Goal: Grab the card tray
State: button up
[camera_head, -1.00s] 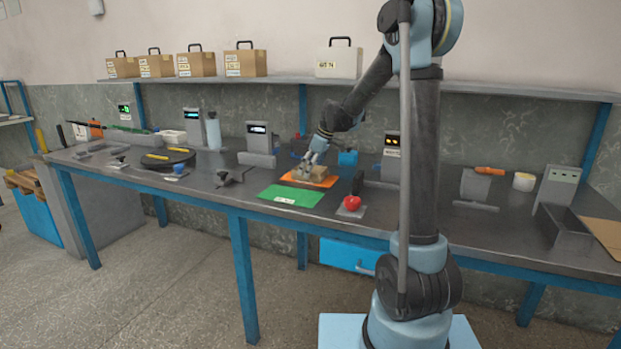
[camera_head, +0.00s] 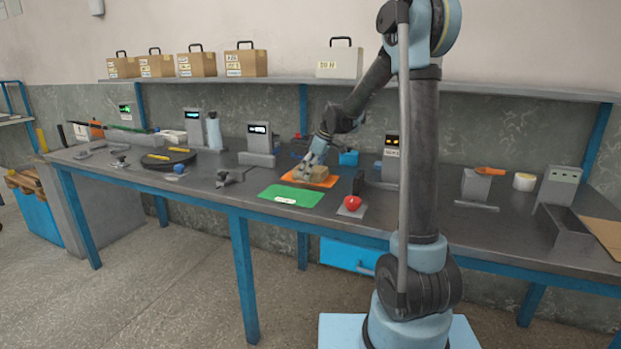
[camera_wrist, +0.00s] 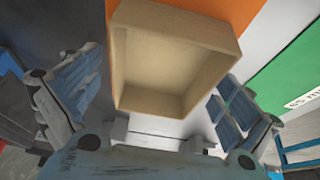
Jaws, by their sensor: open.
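The card tray, a tan open-topped box, sits on the orange mat on the bench; it shows in the head view (camera_head: 317,174) and fills the upper middle of the wrist view (camera_wrist: 150,105). Its inside looks empty. My gripper (camera_head: 303,169) is at the left of the tray in the head view, low and tilted. In the wrist view my gripper (camera_wrist: 155,85) is open, with one finger on each side of the tray's near part. I cannot tell whether either finger touches it.
The orange mat (camera_head: 291,181) lies under the tray. A green mat (camera_head: 273,197) lies in front. A red round object (camera_head: 352,202) is on a pad at right. A dark device with yellow lights (camera_head: 392,155) stands farther right. A device with a small display (camera_head: 259,148) stands left behind.

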jog(key=c, duration=1.1)
jog(key=shift+o, duration=0.2)
